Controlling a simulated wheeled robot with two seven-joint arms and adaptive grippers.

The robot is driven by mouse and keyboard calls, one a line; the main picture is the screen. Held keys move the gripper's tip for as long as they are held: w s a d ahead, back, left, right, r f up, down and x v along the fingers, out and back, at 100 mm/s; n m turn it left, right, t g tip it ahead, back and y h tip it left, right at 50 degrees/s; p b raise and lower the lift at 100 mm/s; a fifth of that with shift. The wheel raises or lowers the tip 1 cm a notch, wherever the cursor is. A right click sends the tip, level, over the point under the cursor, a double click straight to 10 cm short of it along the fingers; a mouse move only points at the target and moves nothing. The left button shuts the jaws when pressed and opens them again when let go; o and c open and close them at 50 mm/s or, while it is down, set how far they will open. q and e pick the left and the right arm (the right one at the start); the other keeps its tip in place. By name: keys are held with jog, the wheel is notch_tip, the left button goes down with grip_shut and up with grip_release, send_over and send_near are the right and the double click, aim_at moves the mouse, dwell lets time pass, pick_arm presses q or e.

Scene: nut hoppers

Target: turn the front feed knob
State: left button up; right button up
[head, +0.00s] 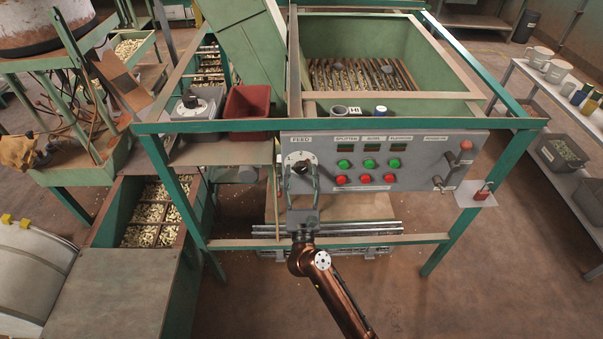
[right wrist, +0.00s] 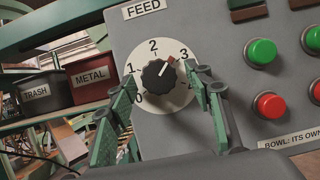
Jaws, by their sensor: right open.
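The front feed knob (head: 300,166) is a black knob on a white dial, under a FEED label at the left of the grey control panel. My right gripper (head: 302,175) is open in front of the dial. In the right wrist view its fingers (right wrist: 161,77) flank the knob with visible gaps on both sides. I cannot tell how far the tips are from the panel. My left gripper is not in view.
Green (right wrist: 262,52) and red buttons (right wrist: 270,105) lie right of the dial. The panel's right end has a lever (head: 438,182). Metal rails (head: 350,230) run below the panel.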

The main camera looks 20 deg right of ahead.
jog(key=shift+w, duration=0.2)
jog(key=shift+c, duration=0.3)
jog(key=c, duration=1.1)
